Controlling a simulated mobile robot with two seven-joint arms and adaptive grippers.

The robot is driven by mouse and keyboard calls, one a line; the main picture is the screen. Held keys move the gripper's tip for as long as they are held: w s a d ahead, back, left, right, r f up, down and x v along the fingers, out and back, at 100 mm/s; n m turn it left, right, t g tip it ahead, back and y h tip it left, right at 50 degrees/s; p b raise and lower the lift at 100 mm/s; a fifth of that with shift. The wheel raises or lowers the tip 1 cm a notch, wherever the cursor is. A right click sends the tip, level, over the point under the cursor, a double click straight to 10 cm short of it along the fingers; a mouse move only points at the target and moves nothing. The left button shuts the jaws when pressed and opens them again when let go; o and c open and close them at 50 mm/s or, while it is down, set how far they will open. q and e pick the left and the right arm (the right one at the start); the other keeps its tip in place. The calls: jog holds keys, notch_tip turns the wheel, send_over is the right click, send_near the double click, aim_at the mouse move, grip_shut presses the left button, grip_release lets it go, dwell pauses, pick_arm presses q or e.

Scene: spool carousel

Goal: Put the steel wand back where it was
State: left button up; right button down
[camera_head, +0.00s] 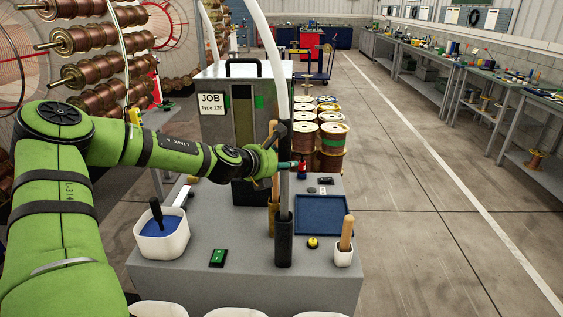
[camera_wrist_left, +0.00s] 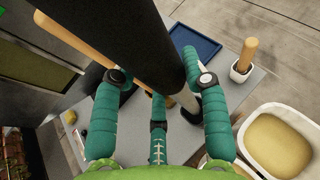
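The steel wand (camera_head: 286,185) stands upright with its lower end in a black tubular holder (camera_head: 284,241) on the grey stand; a pale hose (camera_head: 268,57) rises from its dark upper part. My left gripper (camera_head: 287,164) is at the wand's upper part, beside a wooden handle. In the left wrist view the wand's thick black part (camera_wrist_left: 128,45) runs between the spread teal fingers of my left gripper (camera_wrist_left: 158,85). The fingers look open around it; contact is not clear. The pale shaft (camera_wrist_left: 186,98) shows below. My right gripper is not in view.
The wooden handle (camera_head: 273,180) stands close left of the wand. The grey stand (camera_head: 250,277) also carries a blue tray (camera_head: 323,216), a white cup with a wooden-handled tool (camera_head: 344,252), a white tub (camera_head: 161,240) and a job box (camera_head: 212,139). Open floor lies to the right.

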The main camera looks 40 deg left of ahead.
pick_arm(q)
jog(key=shift+o, duration=1.2)
jog(key=shift+s+r, duration=0.1)
jog(key=shift+r, duration=0.1)
jog(key=shift+s+d+r+p, duration=0.1)
jog(key=shift+s+r+p, duration=0.2)
jog(key=shift+s, duration=0.15)
jog(key=b+v, duration=0.2)
jog(key=v, duration=0.8)
jog(key=shift+s, duration=0.4)
